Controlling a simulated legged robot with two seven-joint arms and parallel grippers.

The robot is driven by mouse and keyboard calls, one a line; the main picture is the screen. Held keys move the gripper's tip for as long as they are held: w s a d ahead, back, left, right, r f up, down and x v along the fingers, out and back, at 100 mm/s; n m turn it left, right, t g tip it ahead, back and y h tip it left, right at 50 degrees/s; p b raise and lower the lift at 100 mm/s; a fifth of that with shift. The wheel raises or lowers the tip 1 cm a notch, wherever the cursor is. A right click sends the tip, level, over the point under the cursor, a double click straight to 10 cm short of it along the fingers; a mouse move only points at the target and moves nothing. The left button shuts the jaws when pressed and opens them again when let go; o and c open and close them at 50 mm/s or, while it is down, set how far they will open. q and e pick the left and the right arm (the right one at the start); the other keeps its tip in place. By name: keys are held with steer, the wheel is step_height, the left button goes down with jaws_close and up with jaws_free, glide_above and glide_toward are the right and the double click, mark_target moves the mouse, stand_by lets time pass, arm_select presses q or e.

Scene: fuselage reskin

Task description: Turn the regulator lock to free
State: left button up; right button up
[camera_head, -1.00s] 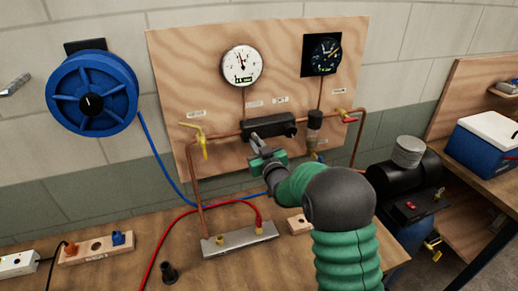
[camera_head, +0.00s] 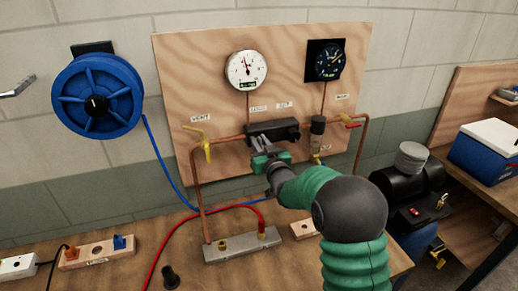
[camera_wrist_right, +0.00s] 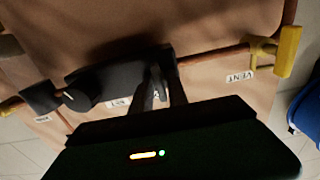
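The regulator is a black block (camera_head: 285,129) on the copper pipe in the middle of the plywood panel. In the right wrist view the block (camera_wrist_right: 100,82) has a round black knob (camera_wrist_right: 76,97) with a white mark at its left end. The lock is hard to tell apart from the dark block and my fingers. My right gripper (camera_head: 262,141) is at the block's left part, in front of it. In the wrist view its two dark fingers (camera_wrist_right: 160,82) stand a narrow gap apart over the block's right end. Contact cannot be told. My left gripper is out of view.
Two gauges, one white (camera_head: 246,70) and one black (camera_head: 329,60), sit above the regulator. Red hose (camera_head: 190,221) runs to a metal manifold (camera_head: 242,246) on the bench.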

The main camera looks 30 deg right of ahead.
steer(key=shift+o, duration=0.8)
steer(key=shift+s+a, duration=0.15)
steer(key=shift+s, duration=0.05)
steer(key=shift+w+f, duration=0.1)
steer(key=shift+f, duration=0.35)
steer(key=b+v, duration=0.3)
steer(key=v, duration=1.4)
steer(key=shift+r, duration=0.25)
